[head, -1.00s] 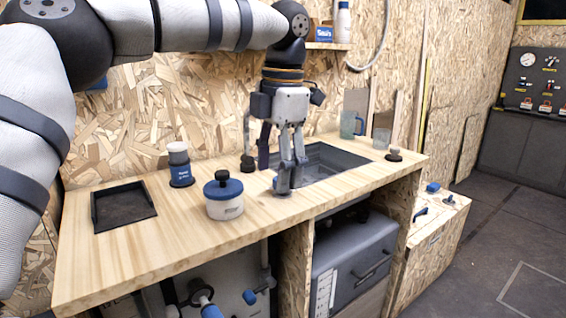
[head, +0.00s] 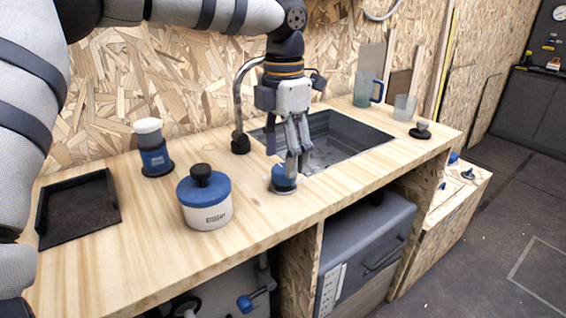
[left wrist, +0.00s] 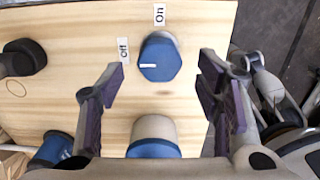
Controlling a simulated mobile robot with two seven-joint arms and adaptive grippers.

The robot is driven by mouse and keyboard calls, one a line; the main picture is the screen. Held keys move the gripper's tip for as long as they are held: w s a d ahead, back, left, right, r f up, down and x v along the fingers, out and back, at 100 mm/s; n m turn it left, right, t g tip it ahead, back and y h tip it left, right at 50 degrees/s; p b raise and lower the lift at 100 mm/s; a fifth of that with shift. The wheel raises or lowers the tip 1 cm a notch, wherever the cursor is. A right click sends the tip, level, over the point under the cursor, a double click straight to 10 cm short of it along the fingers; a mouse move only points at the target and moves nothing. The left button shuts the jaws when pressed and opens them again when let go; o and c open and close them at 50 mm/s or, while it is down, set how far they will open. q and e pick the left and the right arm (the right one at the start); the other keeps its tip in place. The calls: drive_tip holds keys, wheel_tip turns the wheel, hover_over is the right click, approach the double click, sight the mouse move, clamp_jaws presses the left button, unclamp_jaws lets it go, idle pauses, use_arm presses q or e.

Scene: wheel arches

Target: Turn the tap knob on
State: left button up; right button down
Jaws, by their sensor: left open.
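The tap knob (head: 283,180) is a blue round knob on a pale base, set in the wooden worktop in front of the sink. In the left wrist view the knob (left wrist: 159,60) has a white mark pointing left, on the side of the "Off" label (left wrist: 123,50). The "On" label (left wrist: 158,14) lies above the knob. My left gripper (head: 293,168) points down at the knob and partly covers it in the head view. Its open fingers (left wrist: 163,80) show on either side of the knob in the wrist view; contact cannot be told. My right gripper is not in view.
A blue-lidded pot (head: 206,205) stands left of the knob, with a white-topped container (head: 153,150) behind it. The tap's curved spout (head: 238,95) and the sink (head: 345,140) lie behind. A dark tray (head: 78,207) is at far left. Mugs stand beyond the sink.

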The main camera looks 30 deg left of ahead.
use_arm(q)
drive_tip(key=shift+f, duration=1.4)
drive_tip(key=c, duration=1.2)
drive_tip(key=shift+o, duration=0.2)
drive_tip(key=shift+r+m, duration=0.1)
drive_tip(key=shift+m, duration=0.3)
drive_tip(key=m, duration=0.3)
drive_tip(key=shift+p, duration=0.3)
drive_tip(key=m, duration=1)
drive_tip(key=shift+m, duration=2.3)
